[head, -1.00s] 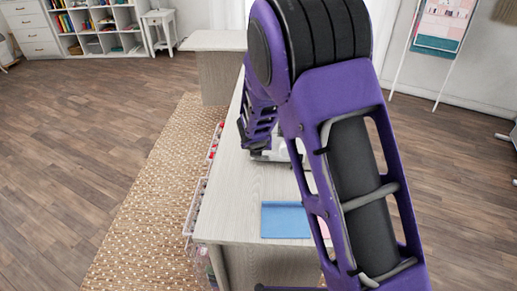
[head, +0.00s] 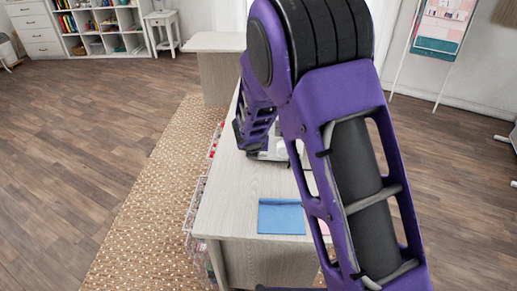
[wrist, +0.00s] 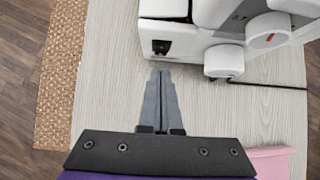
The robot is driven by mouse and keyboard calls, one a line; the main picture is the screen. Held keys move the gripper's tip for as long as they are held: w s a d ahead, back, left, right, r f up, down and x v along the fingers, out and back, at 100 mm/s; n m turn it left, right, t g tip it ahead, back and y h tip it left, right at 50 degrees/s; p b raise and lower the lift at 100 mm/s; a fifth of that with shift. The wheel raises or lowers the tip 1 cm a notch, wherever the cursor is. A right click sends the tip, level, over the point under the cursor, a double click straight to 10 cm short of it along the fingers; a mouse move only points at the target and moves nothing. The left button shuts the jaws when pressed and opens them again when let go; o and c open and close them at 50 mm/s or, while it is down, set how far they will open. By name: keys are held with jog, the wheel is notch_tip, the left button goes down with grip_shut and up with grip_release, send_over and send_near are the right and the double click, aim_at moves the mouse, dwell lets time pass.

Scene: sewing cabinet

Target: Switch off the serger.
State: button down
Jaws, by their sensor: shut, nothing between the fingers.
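The white serger (wrist: 200,30) stands at the top of the wrist view. A small dark switch (wrist: 160,47) shows on its near face, toward the left end. A round knob (wrist: 223,60) and a larger wheel with a red mark (wrist: 268,30) are to the right of it. My gripper (wrist: 160,73) is shut and empty, its fingertips just below the switch in the picture; I cannot tell whether they touch the serger. I cannot tell the switch's position.
The serger is on a pale wood table (head: 235,195). A black cable (wrist: 275,86) runs right from it. A blue cloth (head: 281,216) lies near the table's front end, and a pink item (wrist: 268,162) lies at lower right in the wrist view. A woven rug (head: 150,200) lies left.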

jog(key=p+v, duration=0.3)
jog(key=v, duration=0.7)
jog(key=shift+s, duration=0.5)
